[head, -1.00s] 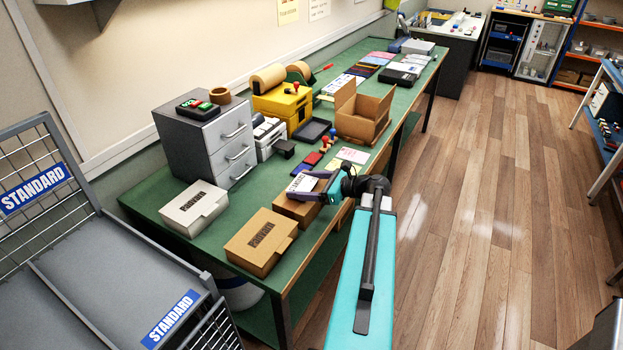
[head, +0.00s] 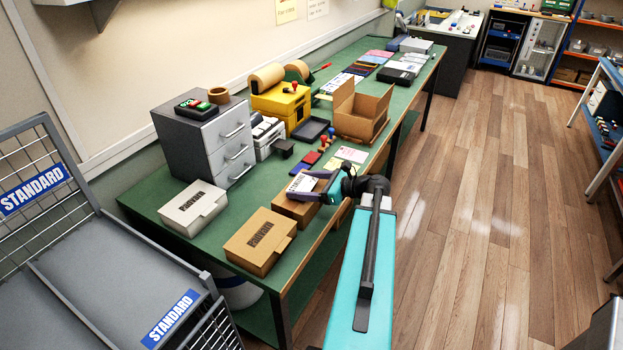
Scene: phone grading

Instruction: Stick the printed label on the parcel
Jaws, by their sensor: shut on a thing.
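My gripper (head: 312,184) is at the front edge of the green bench, low over a small brown parcel (head: 291,208). A white printed label (head: 301,183) with dark marks shows between its dark jaws, and the jaws are shut on it. The label is at the parcel's top; I cannot tell whether it touches the cardboard. Part of the parcel is hidden behind my gripper.
A brown Padvern box (head: 259,243) and a white one (head: 193,208) lie to the left. A grey drawer unit (head: 196,147), yellow machine (head: 281,104) and open carton (head: 361,122) stand behind. A STANDARD cage (head: 110,265) stands at the left.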

